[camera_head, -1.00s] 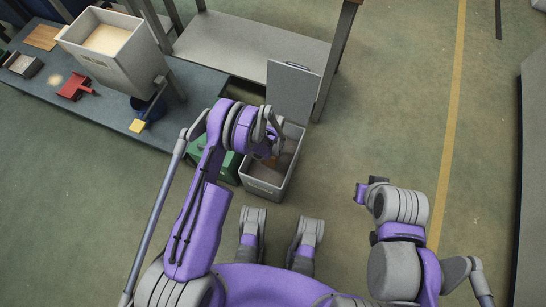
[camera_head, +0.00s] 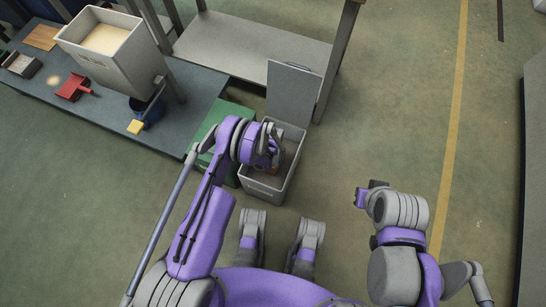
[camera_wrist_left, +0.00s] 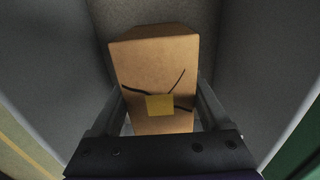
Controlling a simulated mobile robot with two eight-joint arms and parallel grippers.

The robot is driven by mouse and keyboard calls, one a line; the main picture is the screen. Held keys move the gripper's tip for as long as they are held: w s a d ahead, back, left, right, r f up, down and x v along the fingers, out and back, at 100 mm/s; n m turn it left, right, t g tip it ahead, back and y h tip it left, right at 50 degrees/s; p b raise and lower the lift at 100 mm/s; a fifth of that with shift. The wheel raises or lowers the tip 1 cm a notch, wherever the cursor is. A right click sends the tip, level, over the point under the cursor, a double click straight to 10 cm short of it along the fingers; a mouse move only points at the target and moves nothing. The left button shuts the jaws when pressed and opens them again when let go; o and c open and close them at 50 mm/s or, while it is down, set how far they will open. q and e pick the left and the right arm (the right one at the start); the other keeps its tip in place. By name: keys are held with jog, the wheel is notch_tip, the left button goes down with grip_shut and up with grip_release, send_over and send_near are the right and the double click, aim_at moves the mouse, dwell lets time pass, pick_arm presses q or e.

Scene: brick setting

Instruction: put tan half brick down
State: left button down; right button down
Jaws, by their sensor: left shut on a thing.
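The tan half brick (camera_wrist_left: 155,67) shows large in the left wrist view, with dark crack-like lines and a small yellow square on its near face. My left gripper (camera_wrist_left: 160,110) is shut on it, one finger along each side. Grey walls rise on both sides of the brick, and a grey surface lies beyond it. In the head view my left gripper (camera_head: 270,160) reaches into an open grey bin (camera_head: 262,189); my wrist hides most of the brick there. I cannot tell whether the brick touches the bin's floor. My right gripper (camera_head: 363,197) is away to the right, its fingers unclear.
The bin's grey lid (camera_head: 293,95) stands raised at its back. A green box (camera_head: 217,122) sits left of the bin. A dark worktable (camera_head: 100,112) with a hopper (camera_head: 108,45) and a red scoop (camera_head: 73,88) is at upper left. Floor to the right is clear.

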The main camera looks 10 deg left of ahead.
pick_arm(q)
jog(key=shift+f, duration=0.15)
grip_release()
jog(key=shift+r, duration=0.5)
notch_tip(320, 180, up, 11)
jog(key=shift+f+p, duration=0.15)
jog(key=shift+p, duration=0.95)
jog(key=shift+w+r, duration=0.1)
jog(key=shift+r, duration=0.7)
jog(key=s+a+r+n+t, duration=0.1)
jog(key=s+a+r, duration=0.1)
jog(key=r, duration=1.1)
jog(key=s+a+r+t, duration=0.1)
jog(key=s+a+r, duration=0.15)
jog(key=r, duration=1.05)
jog(key=s+a+r+t, duration=0.1)
jog(key=s+a+r, duration=0.1)
jog(key=s+r, duration=0.3)
jog(key=s+a+r+n+t, duration=0.1)
jog(key=s+r, duration=0.3)
jog(key=s, duration=0.9)
jog(key=shift+s+a+r+t, duration=0.15)
jog(key=shift+a+r+t, duration=0.2)
jog(key=shift+a, duration=0.15)
